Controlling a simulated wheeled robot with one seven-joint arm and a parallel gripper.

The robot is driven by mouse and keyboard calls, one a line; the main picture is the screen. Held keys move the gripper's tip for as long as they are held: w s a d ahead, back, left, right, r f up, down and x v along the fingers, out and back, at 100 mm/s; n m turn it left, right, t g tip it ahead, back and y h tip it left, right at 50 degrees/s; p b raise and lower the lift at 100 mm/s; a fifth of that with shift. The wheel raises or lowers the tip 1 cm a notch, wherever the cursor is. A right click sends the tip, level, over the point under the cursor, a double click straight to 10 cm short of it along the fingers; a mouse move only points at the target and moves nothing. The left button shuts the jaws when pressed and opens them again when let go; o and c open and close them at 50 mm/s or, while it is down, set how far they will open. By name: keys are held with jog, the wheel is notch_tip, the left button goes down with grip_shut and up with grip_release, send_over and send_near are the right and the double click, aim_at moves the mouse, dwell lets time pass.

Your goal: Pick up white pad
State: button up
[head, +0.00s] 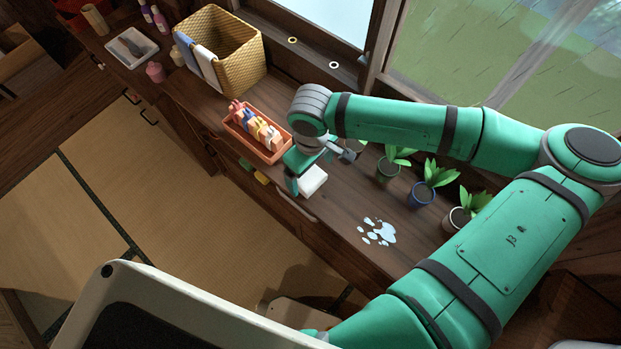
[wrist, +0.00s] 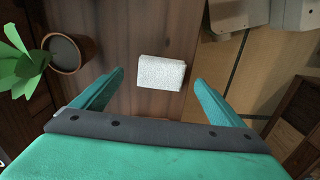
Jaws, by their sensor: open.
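The white pad (head: 313,180) lies on the wooden counter (head: 330,213), near its front edge. In the wrist view the white pad (wrist: 161,73) is a small speckled block, lying flat between and just beyond my fingertips. My gripper (head: 318,168) is over the pad in the head view and partly covers it. In the wrist view my gripper (wrist: 158,76) has its two green fingers spread wide, with nothing between them touching. The exact height above the pad is hard to tell.
An orange tray (head: 240,128) of colored clips sits left of my gripper. Potted plants (head: 421,193) stand to the right, with a puddle (head: 380,232) in front of them. A wicker basket (head: 238,72) with cloths and a white tray (head: 131,47) stand farther left.

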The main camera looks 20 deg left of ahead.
aim_at(311, 178)
jog(key=shift+f, duration=2)
jog(key=shift+c, duration=0.3)
jog(key=c, duration=1.1)
